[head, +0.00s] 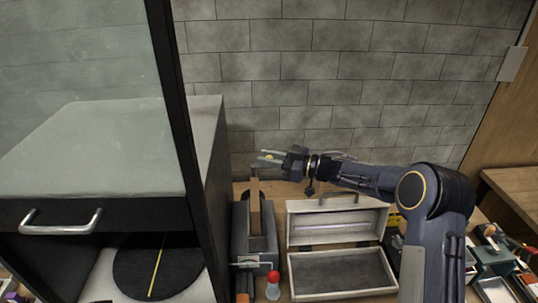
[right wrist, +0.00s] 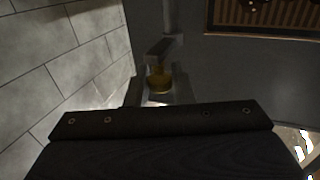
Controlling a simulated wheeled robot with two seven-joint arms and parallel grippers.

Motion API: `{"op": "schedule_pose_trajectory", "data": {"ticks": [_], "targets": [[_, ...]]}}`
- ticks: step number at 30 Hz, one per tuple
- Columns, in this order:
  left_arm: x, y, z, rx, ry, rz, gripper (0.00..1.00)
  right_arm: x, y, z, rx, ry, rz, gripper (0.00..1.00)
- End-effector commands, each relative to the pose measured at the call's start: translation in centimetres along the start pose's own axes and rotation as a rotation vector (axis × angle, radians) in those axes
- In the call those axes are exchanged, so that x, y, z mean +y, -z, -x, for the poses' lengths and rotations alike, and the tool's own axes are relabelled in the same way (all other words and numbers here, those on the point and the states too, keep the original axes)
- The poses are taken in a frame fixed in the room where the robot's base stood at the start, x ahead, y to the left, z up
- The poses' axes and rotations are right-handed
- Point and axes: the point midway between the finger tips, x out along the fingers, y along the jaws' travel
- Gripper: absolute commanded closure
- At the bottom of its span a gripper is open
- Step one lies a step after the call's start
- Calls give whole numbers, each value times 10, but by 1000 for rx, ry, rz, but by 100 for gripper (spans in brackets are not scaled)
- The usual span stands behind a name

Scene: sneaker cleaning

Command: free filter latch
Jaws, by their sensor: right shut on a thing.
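My right gripper (head: 264,159) reaches left from the arm at the right, in front of the brick wall and above the bench. A brown ribbed filter panel (right wrist: 262,17) in a pale frame is at the upper right, set in a dark surface. My left gripper is out of view.
A dark cabinet (head: 200,140) with a glass front and metal handle (head: 60,222) fills the left. An open toolbox (head: 342,272) stands below my right arm. A grey device with an upright wooden piece (head: 255,207) is beside it. Small items clutter the right.

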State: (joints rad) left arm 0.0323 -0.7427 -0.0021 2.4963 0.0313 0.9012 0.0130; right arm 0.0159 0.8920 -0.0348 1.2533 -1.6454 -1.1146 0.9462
Motion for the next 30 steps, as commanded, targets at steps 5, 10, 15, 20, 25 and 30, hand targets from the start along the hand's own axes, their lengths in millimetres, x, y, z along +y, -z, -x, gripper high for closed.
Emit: {"op": "schedule_pose_trajectory", "data": {"ticks": [5, 10, 15, 20, 25, 30], "targets": [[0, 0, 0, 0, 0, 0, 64, 1, 2, 0, 4, -2, 3, 71], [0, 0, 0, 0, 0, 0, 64, 0, 1, 0, 2, -2, 2, 61], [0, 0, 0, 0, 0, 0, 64, 0, 1, 0, 2, -2, 2, 61], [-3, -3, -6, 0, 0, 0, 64, 0, 10, 0, 3, -2, 6, 61], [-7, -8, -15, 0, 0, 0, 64, -7, 41, 3, 4, -2, 8, 61], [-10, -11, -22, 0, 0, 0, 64, -34, 73, 11, 5, -2, 8, 61]]}}
